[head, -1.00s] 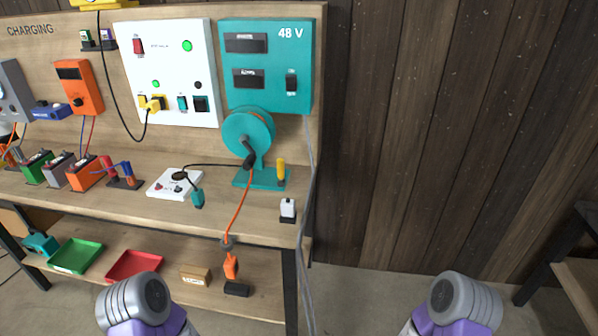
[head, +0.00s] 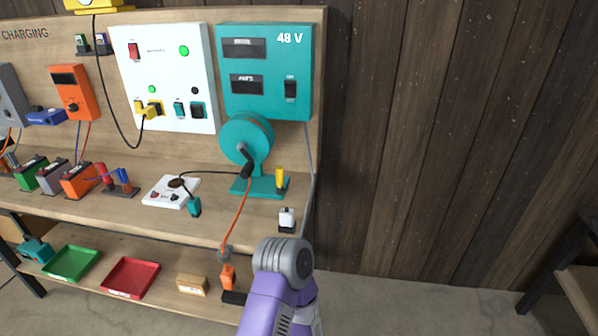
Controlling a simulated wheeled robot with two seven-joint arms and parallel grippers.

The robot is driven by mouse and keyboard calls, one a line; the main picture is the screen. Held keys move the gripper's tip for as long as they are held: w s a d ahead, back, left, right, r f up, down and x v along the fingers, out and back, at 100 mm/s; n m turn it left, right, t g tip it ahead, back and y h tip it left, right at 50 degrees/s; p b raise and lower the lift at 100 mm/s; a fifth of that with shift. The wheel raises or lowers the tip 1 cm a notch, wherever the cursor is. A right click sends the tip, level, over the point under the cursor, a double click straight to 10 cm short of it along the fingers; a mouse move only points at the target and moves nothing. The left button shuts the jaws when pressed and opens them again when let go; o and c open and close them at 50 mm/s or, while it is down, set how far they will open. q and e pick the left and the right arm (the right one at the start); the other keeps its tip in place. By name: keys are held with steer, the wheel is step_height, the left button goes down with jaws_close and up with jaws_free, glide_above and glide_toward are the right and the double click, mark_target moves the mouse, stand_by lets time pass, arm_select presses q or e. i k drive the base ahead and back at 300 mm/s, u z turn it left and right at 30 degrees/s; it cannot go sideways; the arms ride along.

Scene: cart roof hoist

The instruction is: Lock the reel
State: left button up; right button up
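The teal reel (head: 236,130) stands on the bench below the teal 48 V box. A dark crank handle (head: 246,160) sits on its front. A small upright yellow lever (head: 280,178) stands on the right of the reel's teal base (head: 262,188). An orange cord (head: 238,215) runs down from the reel past the bench edge to an orange connector (head: 228,277). One of my purple and grey arm links shows at the bottom middle, in front of the lower shelf. I cannot tell which arm it is. Neither gripper shows.
A white switch block (head: 286,219) sits near the bench's right front corner. A white plate (head: 171,191) with a teal plug (head: 194,207) lies left of the reel. Red (head: 130,278) and green (head: 72,263) trays are on the lower shelf. Floor right of the bench is clear.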

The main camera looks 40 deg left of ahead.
mark_target(279, 171)
steer(key=i, duration=1.05)
steer(key=u, duration=1.95)
